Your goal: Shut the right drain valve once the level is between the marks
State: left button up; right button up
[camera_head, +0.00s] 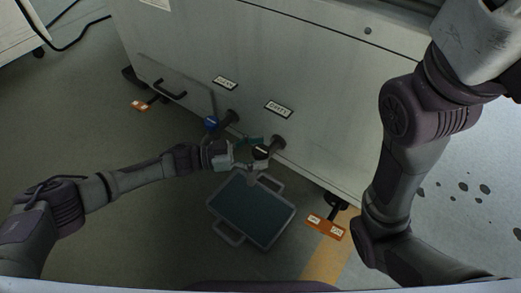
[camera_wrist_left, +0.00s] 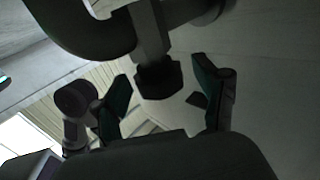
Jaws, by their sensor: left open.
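The right drain valve (camera_head: 277,144) sticks out low from the cabinet front under the right label, with a dark handle at its outer end. The left drain valve (camera_head: 227,118), with a blue handle, is to its left. My left gripper (camera_head: 250,152) is at the right valve's handle. In the left wrist view my gripper (camera_wrist_left: 163,78) is open, and a dark valve part (camera_wrist_left: 158,80) lies between its green-padded fingers; I cannot tell whether they touch it. A tray (camera_head: 232,239) with dark contents is on the floor below. No level marks can be made out. My right gripper is out of view.
Dark spots (camera_head: 462,187) mark the floor at right. The floor left of the tray is clear.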

pick_arm(q)
jog(key=s+a, duration=0.1)
jog(key=a, duration=1)
jog(key=shift+s+a, duration=0.15)
jog(key=shift+s, duration=0.15)
